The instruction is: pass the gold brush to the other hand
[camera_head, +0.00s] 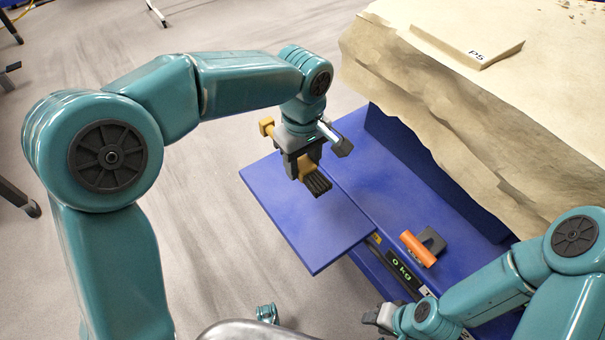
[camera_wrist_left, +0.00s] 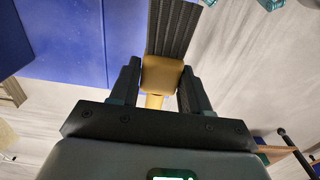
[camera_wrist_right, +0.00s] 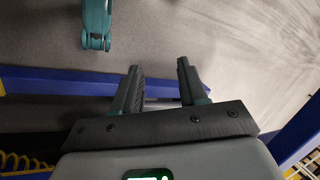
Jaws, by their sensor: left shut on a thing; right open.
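The gold brush (camera_head: 305,165) has a gold body and dark bristles. My left gripper (camera_head: 302,166) is shut on it and holds it above the blue panel, bristles pointing down and to the right in the head view. In the left wrist view the brush's gold body (camera_wrist_left: 162,76) sits between the two fingers, with the dark bristles beyond them. My right gripper (camera_wrist_right: 162,78) is open and empty in the right wrist view. In the head view it is low at the right, well apart from the brush, and shows only in part.
A blue panel (camera_head: 300,215) lies below the left gripper. An orange-handled tool (camera_head: 418,248) with a dark block lies on the blue surface near a scale display (camera_head: 402,269). A large tan rock block (camera_head: 450,110) stands at the upper right, carrying a slab marked P5 (camera_head: 468,44).

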